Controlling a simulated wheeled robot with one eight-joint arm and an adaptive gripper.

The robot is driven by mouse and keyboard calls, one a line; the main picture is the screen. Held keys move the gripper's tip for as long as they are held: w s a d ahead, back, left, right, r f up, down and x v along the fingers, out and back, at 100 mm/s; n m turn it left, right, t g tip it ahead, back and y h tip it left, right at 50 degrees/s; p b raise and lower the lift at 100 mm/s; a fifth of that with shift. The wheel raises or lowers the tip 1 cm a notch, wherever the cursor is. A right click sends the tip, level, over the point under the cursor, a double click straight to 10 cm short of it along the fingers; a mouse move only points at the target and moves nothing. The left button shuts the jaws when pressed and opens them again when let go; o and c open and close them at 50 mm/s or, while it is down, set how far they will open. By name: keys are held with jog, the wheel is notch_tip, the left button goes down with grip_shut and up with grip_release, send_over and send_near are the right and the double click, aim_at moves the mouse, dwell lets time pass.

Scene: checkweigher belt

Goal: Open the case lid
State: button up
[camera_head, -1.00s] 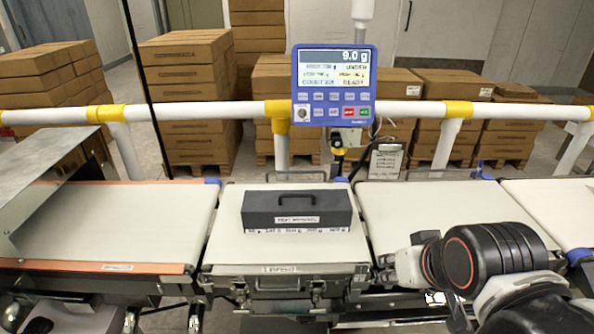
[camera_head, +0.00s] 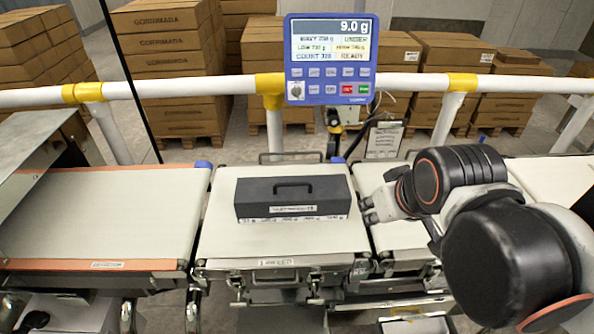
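The case (camera_head: 292,200) is a dark grey box with a handle (camera_head: 293,187) on its top and a white label strip along its lower front. It sits on the middle weighing belt (camera_head: 225,238), and its lid looks shut. My gripper (camera_head: 368,210) is just right of the case, apart from it in the picture, with its fingers pointing left. The fingers are small and partly hidden by my wrist, so I cannot tell whether they are open.
A blue display (camera_head: 331,60) reading 9.0 g stands behind the belt. A white rail (camera_head: 200,86) with yellow joints runs across the back, with stacked cartons (camera_head: 170,70) beyond. The left belt (camera_head: 120,215) is clear. A metal hood (camera_head: 35,160) stands at far left.

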jog(key=w+a+r+n+g+p, duration=0.1)
jog(key=w+a+r+n+p, duration=0.2)
jog(key=w+r+n+p, duration=0.3)
notch_tip(320, 180, up, 4)
jog(key=f+n+g+p, duration=0.1)
jog(key=n+g+p, duration=0.1)
jog(key=n+p, duration=0.8)
send_over(298, 183)
jog(key=d+p, duration=0.3)
jog(key=m, duration=0.3)
jog(key=s+a+f+n+g+p, duration=0.2)
jog(key=s+a+f+n, duration=0.1)
jog(key=w+f+b, duration=0.1)
jog(key=f+b, duration=0.2)
jog(key=f, duration=0.1)
jog(key=f+b, duration=0.3)
jog(key=f, duration=0.1)
jog(key=w+f+b, duration=0.1)
jog(key=f+b, duration=0.2)
jog(key=f, duration=0.2)
jog(key=shift+w, duration=0.3)
grip_shut()
